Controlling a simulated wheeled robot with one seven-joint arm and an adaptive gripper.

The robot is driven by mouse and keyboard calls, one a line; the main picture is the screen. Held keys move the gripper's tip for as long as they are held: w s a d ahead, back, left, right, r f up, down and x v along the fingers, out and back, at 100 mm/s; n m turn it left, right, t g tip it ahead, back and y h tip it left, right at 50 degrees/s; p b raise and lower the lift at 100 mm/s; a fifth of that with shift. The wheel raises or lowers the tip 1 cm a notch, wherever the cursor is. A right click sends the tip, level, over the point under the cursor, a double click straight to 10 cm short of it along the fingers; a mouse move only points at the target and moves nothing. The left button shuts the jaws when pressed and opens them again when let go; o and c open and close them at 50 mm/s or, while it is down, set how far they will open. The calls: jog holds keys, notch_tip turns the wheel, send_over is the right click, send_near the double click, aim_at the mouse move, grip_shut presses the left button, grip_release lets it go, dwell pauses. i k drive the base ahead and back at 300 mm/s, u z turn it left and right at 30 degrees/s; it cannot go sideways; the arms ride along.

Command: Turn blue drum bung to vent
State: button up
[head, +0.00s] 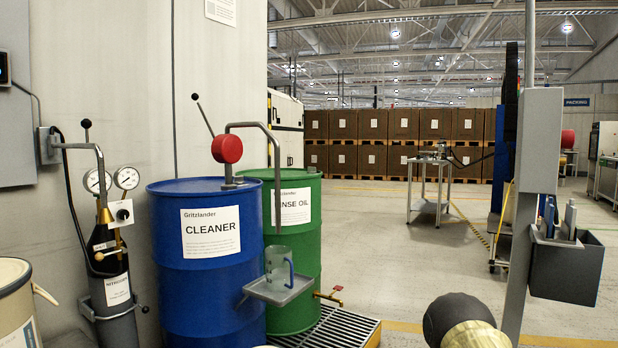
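The blue drum (206,285) stands left of centre, with a white label reading "CLEANER". Its top is seen at a shallow angle, and I cannot make out a bung on it. A hand pump with a round red body (227,149) and an upright lever (203,115) stands on the drum top. Its grey spout pipe (276,180) bends over and down at the right. A clear jug (278,268) sits on a small tray (281,293) below the spout. My gripper is not in view.
A green drum (310,230) with a brass tap (328,296) stands close behind, right of the blue one. A gas cylinder (110,265) with gauges stands at its left. A floor grate (335,330) lies in front. A grey post (521,250) rises at the right; open floor lies between.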

aim_at(238, 179)
jog(key=z, duration=0.65)
jog(key=k, duration=0.95)
jog(key=z, duration=0.7)
jog(key=i, duration=1.2)
jog(key=u, duration=0.9)
jog(key=i, duration=0.95)
jog(key=u, duration=1)
